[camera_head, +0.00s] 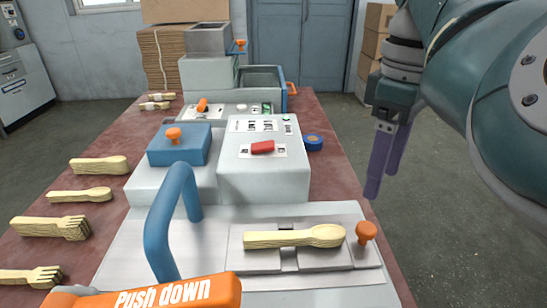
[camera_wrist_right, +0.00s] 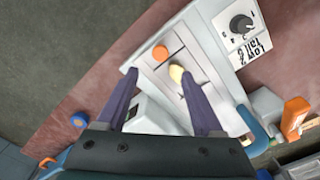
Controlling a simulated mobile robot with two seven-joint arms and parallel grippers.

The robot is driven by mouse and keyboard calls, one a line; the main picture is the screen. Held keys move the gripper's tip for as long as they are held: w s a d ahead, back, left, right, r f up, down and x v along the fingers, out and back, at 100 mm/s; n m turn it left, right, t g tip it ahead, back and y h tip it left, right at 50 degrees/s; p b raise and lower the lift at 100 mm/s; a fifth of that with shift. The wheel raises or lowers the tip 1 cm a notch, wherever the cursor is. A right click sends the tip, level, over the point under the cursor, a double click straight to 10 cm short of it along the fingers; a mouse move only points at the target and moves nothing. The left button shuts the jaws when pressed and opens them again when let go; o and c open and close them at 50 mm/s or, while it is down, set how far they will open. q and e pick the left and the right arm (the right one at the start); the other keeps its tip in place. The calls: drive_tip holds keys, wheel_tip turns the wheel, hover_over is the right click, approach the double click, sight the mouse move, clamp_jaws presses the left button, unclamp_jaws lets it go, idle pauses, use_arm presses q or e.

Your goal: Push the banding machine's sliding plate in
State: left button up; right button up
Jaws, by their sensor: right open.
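The banding machine (camera_head: 120,245) fills the near middle of the table in the head view. Its sliding plate (camera_head: 262,262) is a grey metal slide on the machine's front right, with an orange knob (camera_head: 366,232) at its right end. A bundle of wooden spoons (camera_head: 295,237) lies on the plate. My right gripper (camera_head: 380,188) is open and empty, above and right of the knob, over the table's right edge. In the right wrist view its two purple fingers (camera_wrist_right: 158,75) point toward the slide, with the knob (camera_wrist_right: 160,52) ahead and apart from them. My left gripper is not visible.
A blue lever with an orange "Push down" handle (camera_head: 175,293) stands at the front. Bundled wooden cutlery (camera_head: 80,196) lies along the table's left side. A blue tape roll (camera_head: 313,142) sits behind the slide. Floor right of the table (camera_head: 460,230) is clear.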

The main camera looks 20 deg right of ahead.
sight(367, 227)
wheel_tip(367, 227, down, 10)
drive_tip(key=shift+r+b, duration=0.1)
drive_tip(key=shift+b, duration=0.95)
drive_tip(key=c, duration=0.5)
clamp_jaws()
drive_tip(key=shift+a, duration=0.1)
